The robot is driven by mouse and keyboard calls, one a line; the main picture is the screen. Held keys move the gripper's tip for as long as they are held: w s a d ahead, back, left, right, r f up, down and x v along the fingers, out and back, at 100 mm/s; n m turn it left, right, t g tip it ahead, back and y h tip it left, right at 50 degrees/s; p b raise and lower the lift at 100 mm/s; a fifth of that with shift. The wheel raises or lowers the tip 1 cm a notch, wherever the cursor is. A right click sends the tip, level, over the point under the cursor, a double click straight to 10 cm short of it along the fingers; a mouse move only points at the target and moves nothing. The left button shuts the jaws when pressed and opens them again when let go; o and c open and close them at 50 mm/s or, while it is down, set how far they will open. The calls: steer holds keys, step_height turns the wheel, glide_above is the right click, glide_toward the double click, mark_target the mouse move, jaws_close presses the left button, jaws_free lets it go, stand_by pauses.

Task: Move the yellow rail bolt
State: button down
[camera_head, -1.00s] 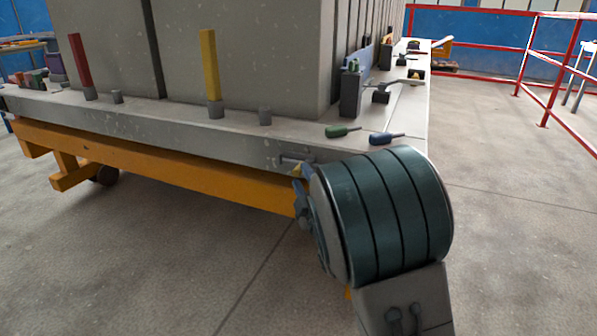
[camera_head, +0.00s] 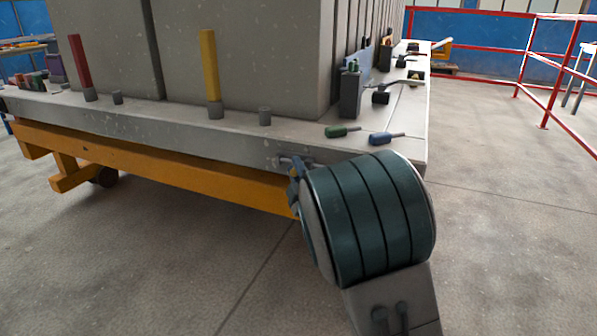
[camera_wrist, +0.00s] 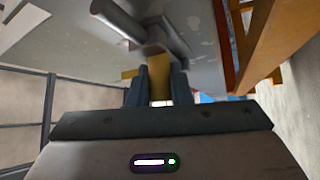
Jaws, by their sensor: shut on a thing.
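The yellow rail bolt shows in the wrist view as a yellow piece (camera_wrist: 158,88) between the two dark fingers of my gripper (camera_wrist: 159,90). My gripper is shut on it. A grey round bar (camera_wrist: 118,20) lies just beyond the fingers, against the grey bed; whether it is joined to the yellow piece I cannot tell. In the head view my gripper (camera_head: 293,180) is at the bed's front side face, near its right corner, mostly hidden behind my wrist. The yellow piece it holds is not visible there.
The grey bed (camera_head: 190,135) rests on an orange frame (camera_head: 170,170). A yellow post (camera_head: 209,65) and a red post (camera_head: 80,62) stand on it before grey panels. Green (camera_head: 342,131) and blue (camera_head: 387,138) handled tools lie near the corner. Red railings (camera_head: 550,70) stand at right.

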steer(key=a, duration=0.1)
steer(key=w+a+b, duration=0.1)
steer(key=a, duration=0.2)
steer(key=shift+w+a+r, duration=0.1)
steer(key=shift+w+a, duration=0.2)
steer(key=shift+a, duration=0.05)
steer(key=c, duration=1.3)
jaws_free()
steer(key=shift+a, duration=0.15)
steer(key=p+v, duration=0.1)
steer(key=v, duration=1.3)
steer(key=shift+w, duration=0.1)
